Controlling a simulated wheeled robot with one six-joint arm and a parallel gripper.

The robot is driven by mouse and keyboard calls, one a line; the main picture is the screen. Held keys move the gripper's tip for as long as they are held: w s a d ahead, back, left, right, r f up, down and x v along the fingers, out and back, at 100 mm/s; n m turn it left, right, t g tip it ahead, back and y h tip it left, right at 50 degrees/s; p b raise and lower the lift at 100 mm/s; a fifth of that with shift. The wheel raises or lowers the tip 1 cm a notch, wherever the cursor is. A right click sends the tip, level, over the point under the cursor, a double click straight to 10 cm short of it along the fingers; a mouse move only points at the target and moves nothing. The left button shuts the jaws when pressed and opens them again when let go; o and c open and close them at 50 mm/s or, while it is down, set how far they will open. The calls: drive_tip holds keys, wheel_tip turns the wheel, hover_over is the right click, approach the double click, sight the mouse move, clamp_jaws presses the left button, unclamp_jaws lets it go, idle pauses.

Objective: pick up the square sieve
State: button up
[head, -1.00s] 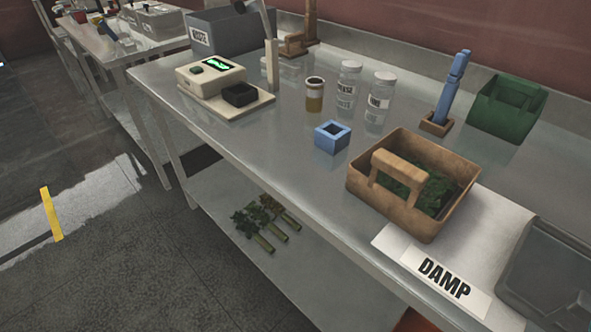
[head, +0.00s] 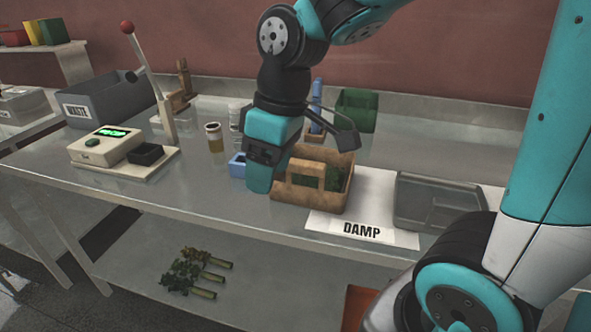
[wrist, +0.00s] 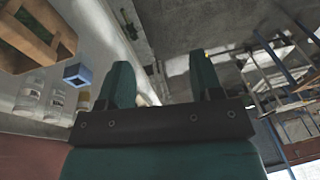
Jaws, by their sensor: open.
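The square sieve appears to be the small blue square frame (head: 237,166) with an open middle. It stands on the metal table, partly hidden behind my gripper in the head view. The blue frame also shows whole in the wrist view (wrist: 77,75), to the left of my fingers and apart from them. My gripper (head: 261,178) is over the table, just right of the blue frame in the head view. In the wrist view my gripper (wrist: 161,78) is open, with nothing between its fingers.
A brown handled carrier (head: 320,205) with green leaves stands right of my gripper. A jar with amber contents (head: 214,138) and clear jars stand behind the blue frame. A scale (head: 98,147) is at left. A DAMP label (head: 361,231) and grey tray (head: 430,205) lie right.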

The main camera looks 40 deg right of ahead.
drive_tip(key=w+d+r+h+p, duration=0.2)
drive_tip(key=w+d+r+p, duration=0.1)
drive_tip(key=w+d, duration=0.6)
drive_tip(key=p, duration=0.1)
hover_over(306, 162)
drive_tip(key=shift+g, duration=0.4)
drive_tip(key=f+p, duration=0.1)
drive_tip(key=f, duration=0.4)
drive_tip(key=f+p, duration=0.1)
drive_tip(key=f, duration=0.5)
drive_tip(key=shift+s+d+f+p, duration=0.15)
drive_tip(key=shift+d+f+p, duration=0.1)
drive_tip(key=shift+p, duration=0.15)
drive_tip(key=shift+a+f+p, duration=0.2)
drive_tip(key=shift+f+p, duration=0.35)
drive_tip(key=shift+f, duration=0.85)
drive_tip(key=shift+a+f+p, duration=0.15)
drive_tip(key=shift+f+p, duration=0.4)
drive_tip(key=shift+f, duration=0.85)
clamp_jaws()
